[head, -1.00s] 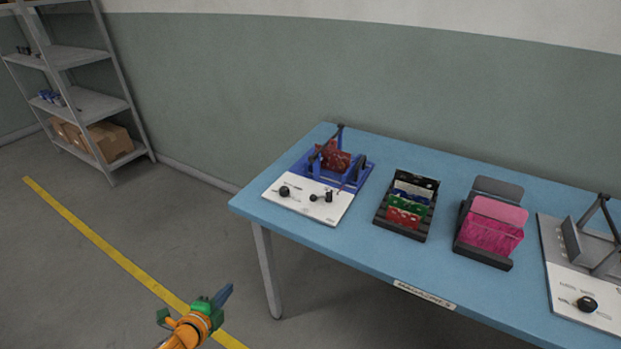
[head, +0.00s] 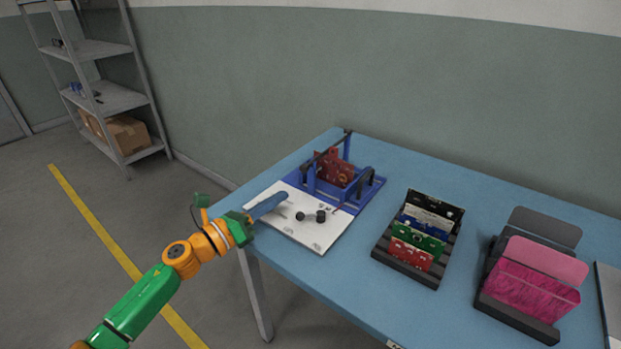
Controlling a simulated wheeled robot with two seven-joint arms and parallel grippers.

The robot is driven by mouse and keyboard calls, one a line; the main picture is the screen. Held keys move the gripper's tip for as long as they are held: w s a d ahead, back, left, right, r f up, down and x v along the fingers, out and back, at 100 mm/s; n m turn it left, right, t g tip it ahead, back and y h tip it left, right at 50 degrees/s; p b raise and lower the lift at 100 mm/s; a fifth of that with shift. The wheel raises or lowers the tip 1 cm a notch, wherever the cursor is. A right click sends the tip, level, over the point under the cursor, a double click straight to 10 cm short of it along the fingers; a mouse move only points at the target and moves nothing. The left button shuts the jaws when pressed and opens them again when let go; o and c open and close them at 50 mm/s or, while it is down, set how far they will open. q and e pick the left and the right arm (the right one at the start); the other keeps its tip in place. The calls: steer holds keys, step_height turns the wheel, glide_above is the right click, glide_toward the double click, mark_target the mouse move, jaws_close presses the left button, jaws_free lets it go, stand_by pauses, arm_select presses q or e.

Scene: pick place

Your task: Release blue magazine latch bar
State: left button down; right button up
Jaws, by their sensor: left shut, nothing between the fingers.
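The blue magazine (head: 362,193) stands at the back left of the blue table, with a red part (head: 333,167) inside it. A dark latch bar (head: 327,154) runs across its top between the blue posts. A white panel with black knobs (head: 320,216) lies in front of it. My left gripper (head: 284,196) is over the left edge of this white panel, its blue fingers together and empty, pointing right toward the knobs. I cannot tell whether the fingertips touch the panel. My right gripper is not in view.
A black rack (head: 382,252) with several coloured cards stands to the right. A grey shelf unit (head: 112,97) stands at the far left.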

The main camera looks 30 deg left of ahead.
arm_select(q)
steer(key=x, duration=0.8)
steer(key=shift+f, duration=0.1)
steer(key=shift+p, duration=0.3)
